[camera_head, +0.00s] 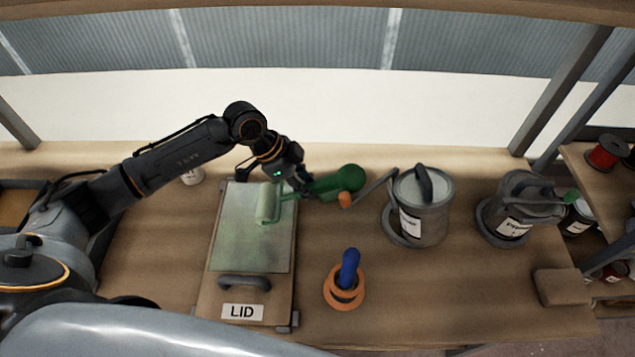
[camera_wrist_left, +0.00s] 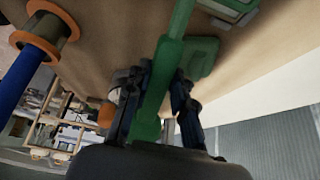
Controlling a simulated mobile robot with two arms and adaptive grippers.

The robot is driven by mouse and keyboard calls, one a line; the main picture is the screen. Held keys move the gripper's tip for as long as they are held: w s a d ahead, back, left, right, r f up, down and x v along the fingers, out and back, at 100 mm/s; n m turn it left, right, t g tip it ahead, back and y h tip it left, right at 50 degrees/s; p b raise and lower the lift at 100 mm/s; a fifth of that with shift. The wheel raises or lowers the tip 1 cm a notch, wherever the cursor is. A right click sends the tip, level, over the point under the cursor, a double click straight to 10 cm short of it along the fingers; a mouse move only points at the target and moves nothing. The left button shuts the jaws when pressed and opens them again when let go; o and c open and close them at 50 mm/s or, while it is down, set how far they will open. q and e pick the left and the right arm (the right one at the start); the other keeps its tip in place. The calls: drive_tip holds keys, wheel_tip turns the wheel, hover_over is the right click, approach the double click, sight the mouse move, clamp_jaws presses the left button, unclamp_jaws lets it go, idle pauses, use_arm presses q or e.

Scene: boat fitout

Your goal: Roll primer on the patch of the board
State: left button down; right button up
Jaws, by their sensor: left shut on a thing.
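My left gripper (camera_head: 304,184) is shut on the green handle (camera_head: 325,186) of a paint roller. In the left wrist view the handle (camera_wrist_left: 153,100) runs between the two fingers. The roller's pale green sleeve (camera_head: 266,203) is over the upper right part of the greenish patch (camera_head: 236,250) on the board (camera_head: 283,285). I cannot tell whether the sleeve touches the patch. The patch looks unevenly coloured, paler toward the top. The board lies on the bench and has a grey handle and a label reading LID at its near end. My right gripper does not show.
A grey paint can (camera_head: 435,222) and a second dark can (camera_head: 512,222) stand to the right. An orange ring-shaped object with a blue handle (camera_head: 349,268) stands right of the board. A small white pot (camera_head: 192,176) is behind my left arm. Bench between the cans is clear.

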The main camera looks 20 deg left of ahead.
sight(293, 192)
use_arm(q)
drive_tip(key=a, duration=0.2)
drive_tip(key=s+a+p, duration=0.1)
drive_tip(key=a, duration=0.1)
drive_tip(key=shift+s+a, duration=0.15)
drive_tip(key=shift+s, duration=0.05)
drive_tip(key=shift+a, duration=0.1)
drive_tip(key=shift+s+a+p, duration=0.15)
drive_tip(key=shift+s+a, duration=0.1)
drive_tip(key=shift+a, duration=0.55)
drive_tip(key=shift+s+a+p, duration=0.15)
drive_tip(key=shift+s+a, duration=0.1)
drive_tip(key=shift+a, duration=0.5)
drive_tip(key=shift+s+a+p, duration=0.15)
drive_tip(key=shift+s+a, duration=0.1)
drive_tip(key=shift+a, duration=0.55)
drive_tip(key=shift+d, duration=0.1)
drive_tip(key=shift+r+p, duration=0.85)
drive_tip(key=shift+p, duration=0.1)
drive_tip(key=shift+f, duration=0.1)
